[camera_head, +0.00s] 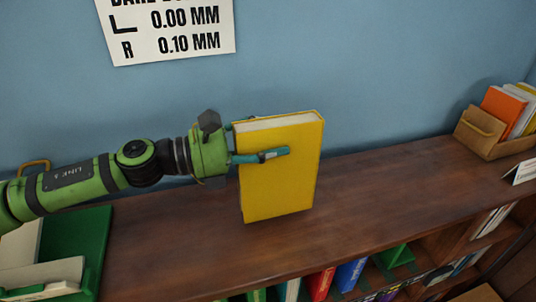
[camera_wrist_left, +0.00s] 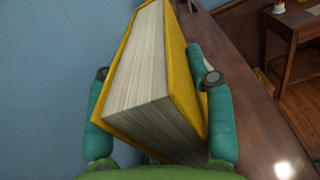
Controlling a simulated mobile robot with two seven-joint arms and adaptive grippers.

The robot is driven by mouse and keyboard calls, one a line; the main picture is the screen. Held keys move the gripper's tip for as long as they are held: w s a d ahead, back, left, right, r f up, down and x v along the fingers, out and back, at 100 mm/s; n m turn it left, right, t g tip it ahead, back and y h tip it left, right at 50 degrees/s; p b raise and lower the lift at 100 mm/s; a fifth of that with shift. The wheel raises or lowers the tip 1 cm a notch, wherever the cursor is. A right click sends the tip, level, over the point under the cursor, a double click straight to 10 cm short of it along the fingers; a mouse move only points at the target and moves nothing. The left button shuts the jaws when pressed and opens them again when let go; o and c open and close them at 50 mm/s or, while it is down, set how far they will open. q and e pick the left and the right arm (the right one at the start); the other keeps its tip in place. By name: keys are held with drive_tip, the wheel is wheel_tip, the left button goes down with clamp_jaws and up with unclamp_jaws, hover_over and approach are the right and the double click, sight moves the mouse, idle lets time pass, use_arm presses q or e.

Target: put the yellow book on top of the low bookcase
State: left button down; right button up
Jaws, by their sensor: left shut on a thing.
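The yellow book (camera_head: 282,182) is upright in the head view, with its cover toward me and its page edges up. My left gripper (camera_head: 262,156) comes in from the left and is shut on it, one finger across the front cover. The other finger is mostly hidden behind the book. In the left wrist view the yellow book (camera_wrist_left: 150,85) sits between both teal fingers. The low bookcase (camera_head: 365,195) has a brown wooden top below the book. I cannot tell whether the book's lower edge touches that top. My right gripper is not in view.
A box (camera_head: 480,135) with several books stands at the right end of the top, near a small white card (camera_head: 520,172). A green object (camera_head: 92,245) lies at the left. The blue wall is close behind. The top's middle is clear. Several books fill the shelves below.

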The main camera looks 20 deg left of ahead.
use_arm(q)
wheel_tip(320, 180, down, 2)
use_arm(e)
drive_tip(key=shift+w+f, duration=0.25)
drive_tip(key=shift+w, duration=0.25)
use_arm(q)
drive_tip(key=shift+f, duration=0.15)
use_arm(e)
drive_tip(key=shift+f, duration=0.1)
use_arm(q)
drive_tip(key=shift+c, duration=2.3)
unclamp_jaws()
drive_tip(key=shift+f, duration=0.1)
drive_tip(key=shift+s, duration=0.1)
drive_tip(key=b+v, duration=1.2)
drive_tip(key=b, duration=0.2)
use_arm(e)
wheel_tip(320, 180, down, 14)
